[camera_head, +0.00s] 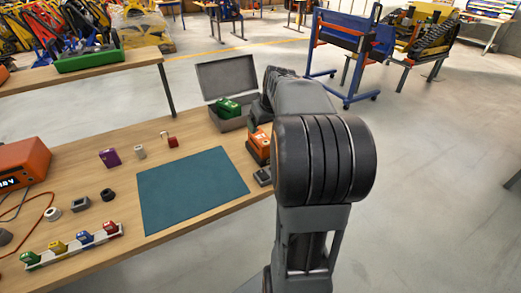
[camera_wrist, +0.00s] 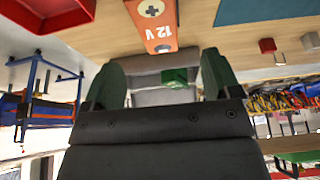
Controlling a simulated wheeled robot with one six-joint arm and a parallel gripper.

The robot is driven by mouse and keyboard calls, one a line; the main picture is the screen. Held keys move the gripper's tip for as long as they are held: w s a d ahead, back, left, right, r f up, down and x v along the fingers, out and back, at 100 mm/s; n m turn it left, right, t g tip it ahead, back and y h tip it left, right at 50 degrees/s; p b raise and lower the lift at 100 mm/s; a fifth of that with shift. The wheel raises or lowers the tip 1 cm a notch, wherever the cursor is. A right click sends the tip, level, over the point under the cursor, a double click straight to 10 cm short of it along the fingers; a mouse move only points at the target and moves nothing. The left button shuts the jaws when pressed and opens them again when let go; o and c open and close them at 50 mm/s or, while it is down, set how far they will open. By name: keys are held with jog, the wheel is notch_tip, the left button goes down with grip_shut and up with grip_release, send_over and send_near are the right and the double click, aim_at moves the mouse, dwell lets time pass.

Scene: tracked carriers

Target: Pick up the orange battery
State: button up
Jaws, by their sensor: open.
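The orange battery (camera_head: 259,141) stands near the right edge of the wooden table, between the teal mat and my arm, partly covered by the arm. In the wrist view the orange battery (camera_wrist: 157,27) shows at the top centre, with a "12 V" label and a plus mark. My gripper (camera_wrist: 161,77) is open, its two dark green fingers apart with nothing held between them. The battery appears beyond the fingertips, apart from them. In the head view my gripper is mostly hidden behind my arm.
An open grey case (camera_head: 230,123) with a green battery (camera_head: 228,108) stands just behind the orange battery. A teal mat (camera_head: 190,187) lies left of it. A small dark block (camera_head: 263,177) is near the table edge. A red tray-like object (camera_wrist: 50,22) shows in the wrist view.

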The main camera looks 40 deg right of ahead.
aim_at(261, 136)
jog(key=x, duration=0.5)
jog(key=shift+b+x, duration=0.5)
jog(key=shift+x, duration=2.2)
jog(key=shift+s+d, duration=0.1)
jog(key=shift+f, duration=0.25)
grip_shut()
jog(key=shift+r, duration=0.15)
